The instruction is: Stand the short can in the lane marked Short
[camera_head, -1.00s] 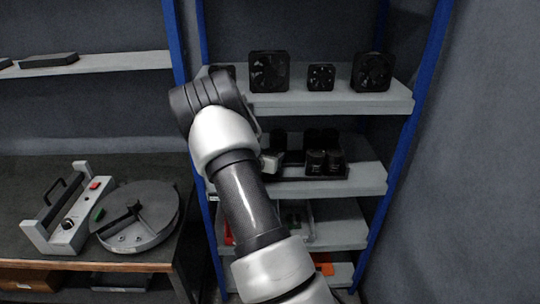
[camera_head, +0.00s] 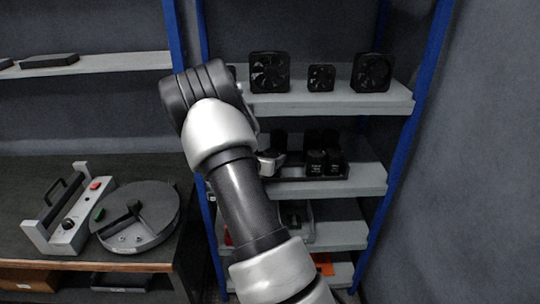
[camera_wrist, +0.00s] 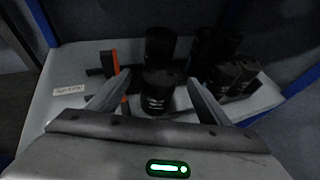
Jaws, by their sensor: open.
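Several black cans stand on the middle shelf. In the wrist view one black can (camera_wrist: 158,91) with pale print stands upright between the two fingers of my gripper (camera_wrist: 156,96), which is open with a gap on each side. Another black can (camera_wrist: 160,44) stands directly behind it, and more dark cans (camera_wrist: 235,76) stand to the right. The head view shows two front cans (camera_head: 316,161) to the right of my gripper (camera_head: 271,162), which is partly hidden by my arm. I cannot tell which can is short or read the lane markings.
A white label (camera_wrist: 68,90) lies on the shelf's left side, with an upright orange-edged piece (camera_wrist: 109,62) near the left finger. Fans (camera_head: 269,72) stand on the shelf above. Blue posts (camera_head: 414,110) bound the rack. The shelf's right front (camera_head: 368,181) is clear.

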